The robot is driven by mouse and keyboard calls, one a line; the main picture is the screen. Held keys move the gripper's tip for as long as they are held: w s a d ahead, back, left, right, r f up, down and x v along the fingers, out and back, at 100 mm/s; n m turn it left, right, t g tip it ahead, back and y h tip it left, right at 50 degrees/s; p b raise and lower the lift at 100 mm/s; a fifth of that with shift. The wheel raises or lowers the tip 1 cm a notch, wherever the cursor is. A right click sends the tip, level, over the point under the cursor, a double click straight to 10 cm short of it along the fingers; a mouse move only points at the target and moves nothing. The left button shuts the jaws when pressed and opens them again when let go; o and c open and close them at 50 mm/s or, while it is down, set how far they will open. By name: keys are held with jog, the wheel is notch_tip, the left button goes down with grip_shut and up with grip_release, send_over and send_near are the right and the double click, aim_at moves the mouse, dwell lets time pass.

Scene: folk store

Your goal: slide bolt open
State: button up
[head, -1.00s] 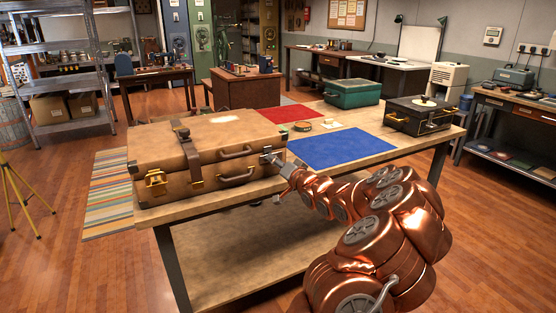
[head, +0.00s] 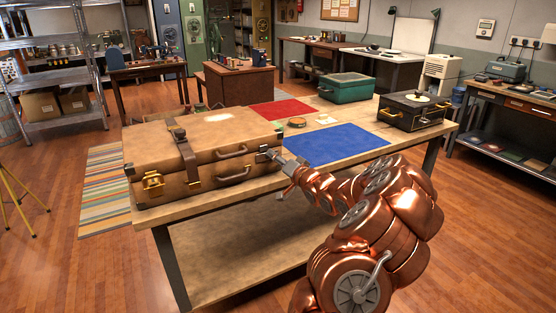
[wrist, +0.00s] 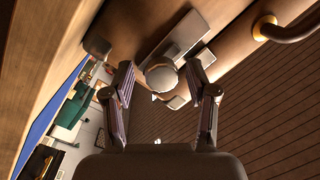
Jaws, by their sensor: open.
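A large brown suitcase (head: 205,163) lies shut on the wooden table, with a strap and brass latches on its front. A small metal slide bolt (head: 265,154) sits at the right end of its front. In the wrist view the bolt shows as a pale metal plate (wrist: 178,38) with a round grey knob (wrist: 161,75). My gripper (head: 284,163) is at the bolt. In the wrist view my gripper (wrist: 160,72) is open, with one finger on each side of the knob. I cannot tell whether either finger touches it.
On the table (head: 232,206) are a blue mat (head: 335,148), a red mat (head: 282,114), a green case (head: 346,88) and a black case (head: 414,113). A brass handle (wrist: 285,29) stands out beside the bolt plate. A striped rug (head: 100,190) lies left of the table.

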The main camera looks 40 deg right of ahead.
jog(key=s+a, duration=0.1)
jog(key=s, duration=1.1)
jog(key=shift+a, duration=0.35)
jog(key=shift+w, duration=0.1)
dwell(0.8)
